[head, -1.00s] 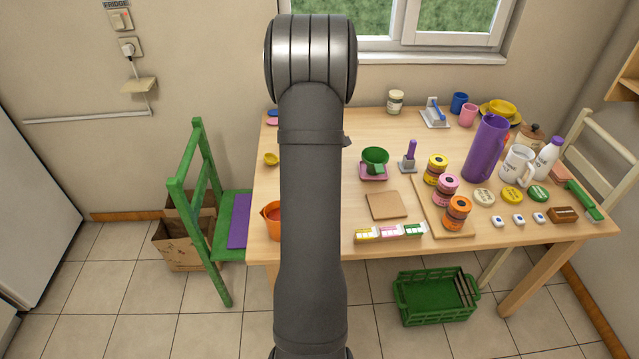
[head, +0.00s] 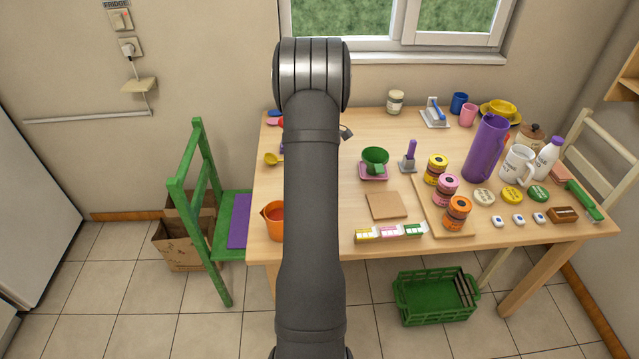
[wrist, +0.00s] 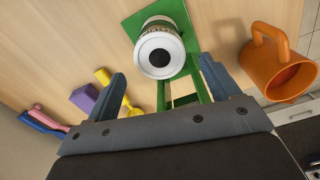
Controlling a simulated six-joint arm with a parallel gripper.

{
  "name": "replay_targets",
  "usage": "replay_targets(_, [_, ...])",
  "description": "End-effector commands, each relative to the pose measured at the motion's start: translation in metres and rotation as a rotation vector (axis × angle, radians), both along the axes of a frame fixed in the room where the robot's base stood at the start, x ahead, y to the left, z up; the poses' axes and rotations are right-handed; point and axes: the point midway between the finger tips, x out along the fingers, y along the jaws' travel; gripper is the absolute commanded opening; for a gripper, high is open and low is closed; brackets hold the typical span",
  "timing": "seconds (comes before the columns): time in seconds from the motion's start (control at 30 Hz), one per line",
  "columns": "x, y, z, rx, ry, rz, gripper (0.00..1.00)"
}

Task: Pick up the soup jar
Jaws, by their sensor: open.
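My gripper (wrist: 162,67) is open, one blue-grey finger on each side, with nothing seen held. Green bars (wrist: 186,98) and a flat green piece (wrist: 135,22) lie by the jar. In the head view my arm hides the gripper and this jar. A pale-lidded jar (head: 395,101) stands at the table's back.
An orange mug (wrist: 275,70) is right of my gripper in the wrist view; a purple block (wrist: 85,98) and yellow item (wrist: 103,76) are left. In the head view, colored jars (head: 446,190), a purple jug (head: 486,148) and cups crowd the table's right side.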

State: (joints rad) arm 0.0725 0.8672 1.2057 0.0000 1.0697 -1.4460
Motion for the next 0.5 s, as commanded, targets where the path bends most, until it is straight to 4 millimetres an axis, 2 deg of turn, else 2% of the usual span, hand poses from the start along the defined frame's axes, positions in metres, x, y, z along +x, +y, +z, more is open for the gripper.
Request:
replay_targets(0.1, [0.000, 0.000, -0.017, 0.000, 0.002, 0.000, 0.81])
replay_targets(0.37, [-0.001, -0.002, -0.031, 0.000, 0.001, -0.001, 0.81])
replay_targets(0.5, [-0.003, -0.005, -0.050, 0.000, 0.002, -0.001, 0.81])
